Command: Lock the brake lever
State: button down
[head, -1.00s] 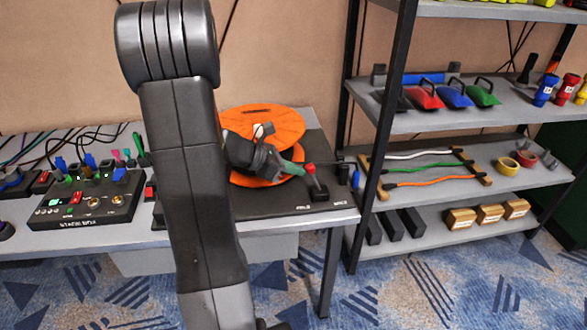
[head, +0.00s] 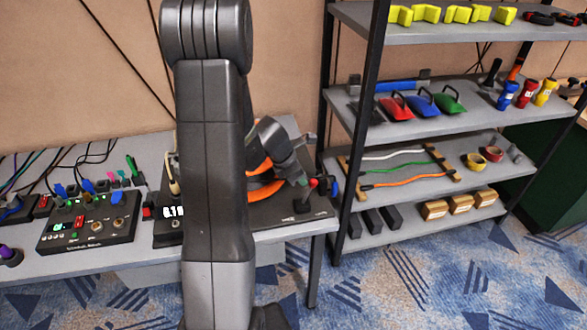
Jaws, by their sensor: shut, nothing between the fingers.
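The brake lever (head: 313,184) is a short stick with a red knob, standing on a small black block (head: 302,205) near the front right of the dark panel. It leans to the right. White labels beside its base are too small to read. My gripper (head: 304,181) is shut and empty. Its grey-green fingers point down and right, with the tips just left of the red knob. I cannot tell whether they touch it.
A black control box (head: 90,220) and cables are on the left of the table. A shelf rack (head: 347,150) with tools stands close on the right. Open carpet lies in front.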

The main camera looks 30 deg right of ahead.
jog(key=shift+s+d+p, duration=0.25)
jog(key=shift+d+p, duration=0.4)
jog(key=shift+d, duration=0.15)
jog(key=shift+d, duration=0.1)
jog(key=a+p+v, duration=0.1)
jog(key=v, duration=1.2)
jog(key=shift+a+f+p, duration=0.2)
jog(key=shift+f+p, duration=0.05)
jog(key=shift+p, duration=0.05)
